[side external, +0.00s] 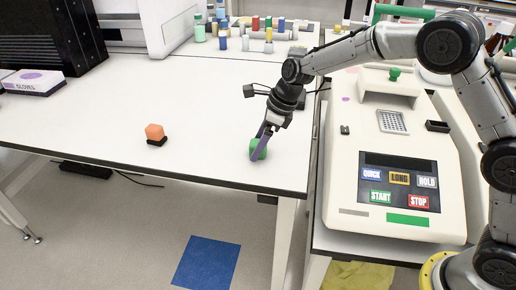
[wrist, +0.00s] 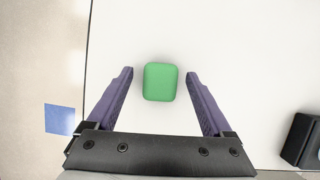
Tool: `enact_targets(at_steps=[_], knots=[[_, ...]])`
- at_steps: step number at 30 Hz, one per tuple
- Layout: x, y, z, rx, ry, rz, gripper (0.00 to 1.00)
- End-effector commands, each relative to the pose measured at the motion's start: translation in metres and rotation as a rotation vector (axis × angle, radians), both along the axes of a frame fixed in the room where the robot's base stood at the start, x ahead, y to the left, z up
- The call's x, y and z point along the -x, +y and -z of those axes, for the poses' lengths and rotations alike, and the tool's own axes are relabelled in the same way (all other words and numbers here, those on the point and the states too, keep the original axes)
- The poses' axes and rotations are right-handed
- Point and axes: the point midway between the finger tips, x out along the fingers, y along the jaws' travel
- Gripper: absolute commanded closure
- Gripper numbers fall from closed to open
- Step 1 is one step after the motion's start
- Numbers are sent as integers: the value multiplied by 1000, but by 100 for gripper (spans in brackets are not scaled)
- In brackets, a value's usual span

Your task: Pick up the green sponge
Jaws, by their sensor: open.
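The green sponge (side external: 258,148) lies on the white table near its front right corner. In the wrist view the green sponge (wrist: 160,82) is between the two purple fingers, toward their tips, with a gap on each side. My gripper (wrist: 160,72) is open and points down at it. In the side view my gripper (side external: 258,144) is right at the sponge, and one finger partly covers it. I cannot tell how high the fingertips are above the table.
A thermal cycler (side external: 345,190) with labelled buttons stands to the right. Several bottles and tubes (side external: 250,32) stand at the back. The table's front edge (side external: 200,180) is close to the sponge.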

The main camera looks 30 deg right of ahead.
Motion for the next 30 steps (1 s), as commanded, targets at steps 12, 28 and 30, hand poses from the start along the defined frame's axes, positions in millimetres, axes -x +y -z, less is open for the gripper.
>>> enact_targets(at_steps=[12, 28, 30], knots=[[-1, 2, 4, 0, -1, 0, 35], [-2, 1, 4, 0, -1, 0, 100], [-2, 1, 4, -1, -2, 0, 100]])
